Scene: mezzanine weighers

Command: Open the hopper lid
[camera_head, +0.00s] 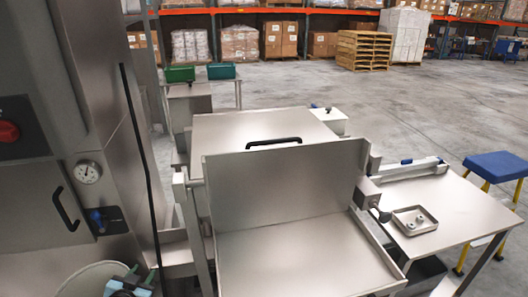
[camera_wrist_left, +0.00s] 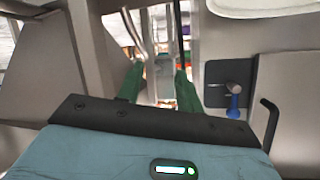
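The hopper lid (camera_head: 225,134) is a flat steel panel in the head view, behind an upright steel plate. It looks closed. My left gripper (camera_head: 142,271) is low at the left of the head view, well apart from the lid and nearer to me. In the left wrist view its two green fingers (camera_wrist_left: 160,84) are spread with nothing between them. The lid cannot be made out in the left wrist view. My right gripper is in neither view.
A steel tray (camera_head: 300,262) with the upright plate (camera_head: 285,185) stands between me and the lid. A tall steel cabinet (camera_head: 75,100) with a gauge (camera_head: 88,172) and blue-levered valve (camera_head: 97,219) fills the left. A side table (camera_head: 460,205) and blue stool (camera_head: 497,166) stand right.

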